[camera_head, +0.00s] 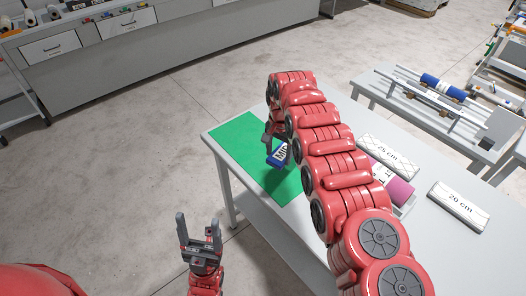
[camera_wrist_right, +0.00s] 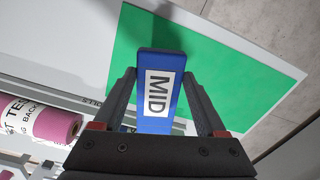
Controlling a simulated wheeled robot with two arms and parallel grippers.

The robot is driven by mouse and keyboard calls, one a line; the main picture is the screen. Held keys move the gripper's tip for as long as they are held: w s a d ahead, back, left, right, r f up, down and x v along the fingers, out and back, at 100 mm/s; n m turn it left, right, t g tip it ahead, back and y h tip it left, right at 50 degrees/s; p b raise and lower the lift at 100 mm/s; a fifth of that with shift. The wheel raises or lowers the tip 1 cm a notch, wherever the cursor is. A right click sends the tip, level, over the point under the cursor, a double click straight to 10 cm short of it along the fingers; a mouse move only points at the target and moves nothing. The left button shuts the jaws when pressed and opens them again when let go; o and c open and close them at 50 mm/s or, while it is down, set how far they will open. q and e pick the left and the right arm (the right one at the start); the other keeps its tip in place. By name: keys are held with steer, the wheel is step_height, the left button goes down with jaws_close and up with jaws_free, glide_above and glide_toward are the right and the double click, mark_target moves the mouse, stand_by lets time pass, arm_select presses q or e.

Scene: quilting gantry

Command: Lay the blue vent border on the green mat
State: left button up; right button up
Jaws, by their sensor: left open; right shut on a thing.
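The blue vent border (camera_head: 278,154) is a blue slab with a white label; in the right wrist view (camera_wrist_right: 160,62) the label reads "MID". My right gripper (camera_wrist_right: 160,90) is shut on its two sides. The same gripper (camera_head: 271,138) shows in the head view over the green mat (camera_head: 240,142), partly hidden by my right arm. The border is over the mat, which also shows in the right wrist view (camera_wrist_right: 225,75); a dark shadow lies beside it. I cannot tell whether it touches the mat. My left gripper (camera_head: 198,226) is open and empty, off the table's near left edge.
The white table (camera_head: 290,240) carries a pink roll (camera_head: 398,190), a "25 cm" box (camera_head: 388,156) and a "20 cm" box (camera_head: 458,205) right of my arm. A rack with a blue roll (camera_head: 443,85) stands on another table behind. A grey counter (camera_head: 95,50) is at the back left.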

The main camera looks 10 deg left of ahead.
steer(key=shift+a+f, duration=0.15)
steer(key=shift+a, duration=0.2)
steer(key=shift+s, duration=0.1)
